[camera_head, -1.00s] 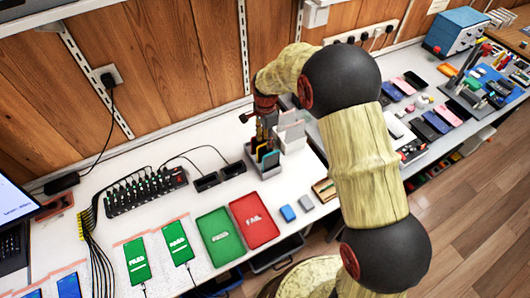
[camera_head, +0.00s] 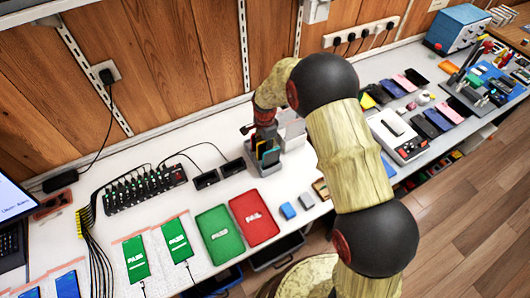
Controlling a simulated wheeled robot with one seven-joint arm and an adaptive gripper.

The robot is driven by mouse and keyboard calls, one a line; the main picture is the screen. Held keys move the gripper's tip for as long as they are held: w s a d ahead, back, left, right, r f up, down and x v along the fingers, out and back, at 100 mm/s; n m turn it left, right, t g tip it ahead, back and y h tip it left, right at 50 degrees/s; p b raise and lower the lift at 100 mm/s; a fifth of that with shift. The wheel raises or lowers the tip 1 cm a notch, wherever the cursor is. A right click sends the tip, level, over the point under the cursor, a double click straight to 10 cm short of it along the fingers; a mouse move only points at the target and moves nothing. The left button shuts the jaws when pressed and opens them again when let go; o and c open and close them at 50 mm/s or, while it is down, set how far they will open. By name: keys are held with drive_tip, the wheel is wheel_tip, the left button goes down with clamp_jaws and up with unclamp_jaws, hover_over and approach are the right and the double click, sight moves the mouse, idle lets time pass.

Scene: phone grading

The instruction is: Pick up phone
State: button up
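My gripper (camera_head: 266,133) points down over a grey holder (camera_head: 254,167) at the back of the white bench. Several phones stand upright in the holder, among them an orange one and a green one (camera_head: 271,158). The fingertips are at or just above these phones. The fingers are small and dark here, so I cannot tell whether they are open or shut, or touching a phone. My arm hides part of the bench to the right of the holder.
A green PASS mat (camera_head: 219,234) and a red FAIL mat (camera_head: 254,218) lie in front of the holder. Two phones showing green screens (camera_head: 136,259) lie at left, by a black cable hub (camera_head: 145,189). More phones (camera_head: 438,119) lie at right.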

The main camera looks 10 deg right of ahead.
drive_tip(key=shift+c, duration=1.1)
clamp_jaws()
